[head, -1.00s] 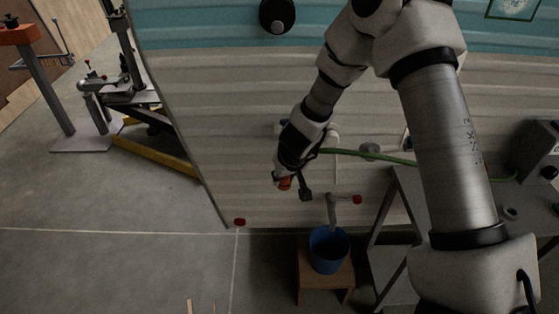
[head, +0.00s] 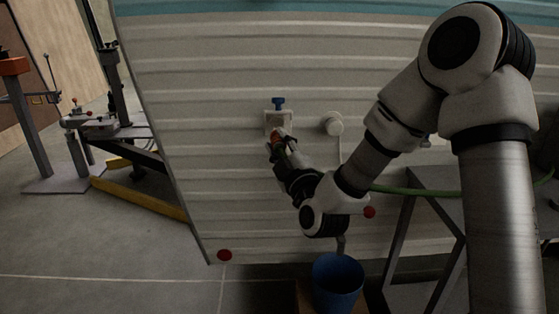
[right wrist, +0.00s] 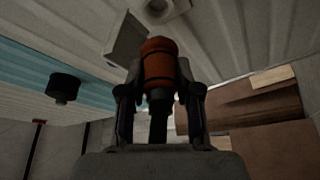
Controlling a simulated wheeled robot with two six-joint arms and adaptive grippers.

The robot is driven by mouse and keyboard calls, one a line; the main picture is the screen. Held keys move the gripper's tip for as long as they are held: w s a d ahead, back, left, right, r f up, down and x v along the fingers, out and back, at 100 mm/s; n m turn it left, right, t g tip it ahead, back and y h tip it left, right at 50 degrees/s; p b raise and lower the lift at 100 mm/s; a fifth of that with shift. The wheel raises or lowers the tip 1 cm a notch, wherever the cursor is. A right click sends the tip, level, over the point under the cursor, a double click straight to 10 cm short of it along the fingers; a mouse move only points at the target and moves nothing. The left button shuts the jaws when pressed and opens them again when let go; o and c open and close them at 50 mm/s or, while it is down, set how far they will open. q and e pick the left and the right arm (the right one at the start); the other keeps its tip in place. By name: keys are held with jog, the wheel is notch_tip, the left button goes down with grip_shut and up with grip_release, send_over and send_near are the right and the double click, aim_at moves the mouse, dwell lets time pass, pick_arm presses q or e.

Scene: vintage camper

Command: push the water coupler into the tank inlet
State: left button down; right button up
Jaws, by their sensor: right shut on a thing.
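My right gripper (head: 281,146) is shut on the orange water coupler (head: 276,136) in front of the camper wall. In the right wrist view the coupler (right wrist: 158,62) stands between the fingers, its dark stem toward the palm. A white square fitting (head: 271,119) with a blue knob (head: 278,103) above it is on the wall just beyond the coupler. A round white fitting (head: 333,123) is to its right. I cannot tell which fitting is the tank inlet, nor whether the coupler touches the square one. My left gripper is not in view.
A green hose (head: 420,191) runs along the wall at right, by a grey metal table (head: 440,178). A blue bucket (head: 337,282) stands below my right arm. A red round light (head: 224,255) is low on the wall.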

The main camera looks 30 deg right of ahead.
jog(key=shift+w+d+p, duration=0.1)
jog(key=shift+w+d, duration=0.4)
jog(key=shift+w, duration=0.35)
jog(key=shift+w+d+p, duration=0.1)
jog(key=shift+w+d, duration=0.45)
jog(key=shift+w, duration=0.25)
jog(key=shift+w+d+p, duration=0.1)
jog(key=shift+w+d, duration=0.4)
jog(key=shift+w, duration=0.35)
jog(key=shift+r+p, duration=0.1)
jog(key=shift+p, duration=0.3)
jog(key=shift+w+d, duration=0.25)
jog(key=shift+w, duration=0.15)
dwell(0.7)
jog(key=o, duration=1.2)
jog(key=shift+c, duration=0.2)
jog(key=v, duration=1.2)
